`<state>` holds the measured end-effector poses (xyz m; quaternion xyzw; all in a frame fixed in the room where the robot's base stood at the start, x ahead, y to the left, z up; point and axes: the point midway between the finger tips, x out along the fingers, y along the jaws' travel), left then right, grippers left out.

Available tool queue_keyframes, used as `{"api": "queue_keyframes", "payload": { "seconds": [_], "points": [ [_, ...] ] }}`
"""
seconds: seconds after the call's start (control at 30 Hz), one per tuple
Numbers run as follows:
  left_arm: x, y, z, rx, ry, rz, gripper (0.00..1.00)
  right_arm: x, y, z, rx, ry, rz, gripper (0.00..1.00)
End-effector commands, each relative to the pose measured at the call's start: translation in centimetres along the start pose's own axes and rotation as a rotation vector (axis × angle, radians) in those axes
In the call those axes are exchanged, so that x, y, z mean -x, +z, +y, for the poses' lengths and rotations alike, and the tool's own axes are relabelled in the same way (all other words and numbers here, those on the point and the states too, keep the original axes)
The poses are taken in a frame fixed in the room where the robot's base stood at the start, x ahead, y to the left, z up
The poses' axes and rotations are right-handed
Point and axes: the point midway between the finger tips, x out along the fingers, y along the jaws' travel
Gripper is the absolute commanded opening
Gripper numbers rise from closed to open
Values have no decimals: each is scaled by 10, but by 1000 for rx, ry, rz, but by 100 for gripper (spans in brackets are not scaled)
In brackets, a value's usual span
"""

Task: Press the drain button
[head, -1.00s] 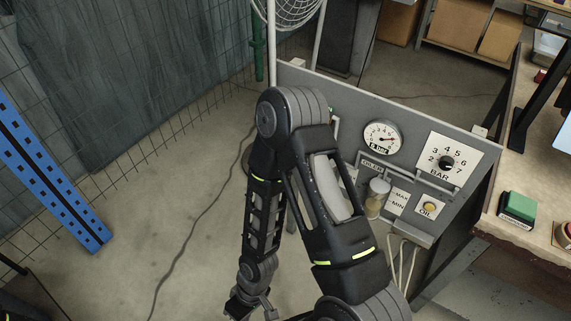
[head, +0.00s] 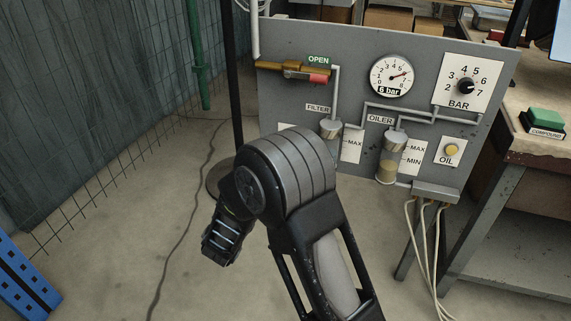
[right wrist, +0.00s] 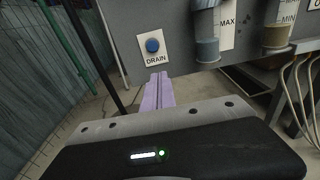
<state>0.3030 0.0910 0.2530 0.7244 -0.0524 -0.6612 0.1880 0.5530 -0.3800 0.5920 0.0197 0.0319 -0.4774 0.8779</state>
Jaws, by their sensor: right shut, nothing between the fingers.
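The drain button (right wrist: 152,45) is a round blue button on a white plate marked DRAIN, low on the grey panel, in the right wrist view. In the head view my right arm hides the button. My right gripper (right wrist: 158,76) shows in the right wrist view as pale purple fingers, shut together and empty. Its tips are just below the DRAIN plate in the picture; I cannot tell whether they touch the panel. In the head view the fingers are hidden behind my arm. My left gripper is not in view.
A workbench with a green button (head: 545,119) stands at right.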

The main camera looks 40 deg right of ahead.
Motion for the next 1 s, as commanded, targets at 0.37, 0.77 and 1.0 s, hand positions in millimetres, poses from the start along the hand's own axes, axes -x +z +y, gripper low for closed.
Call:
{"api": "queue_keyframes", "payload": {
  "seconds": [0.37,0.77,1.0],
  "points": [
    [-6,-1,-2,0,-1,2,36,-1,18,11,6,33,-78,0],
    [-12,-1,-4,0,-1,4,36,-23,17,10,4,28,-76,0],
    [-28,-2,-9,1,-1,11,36,-67,18,11,4,28,-77,0]
  ]
}}
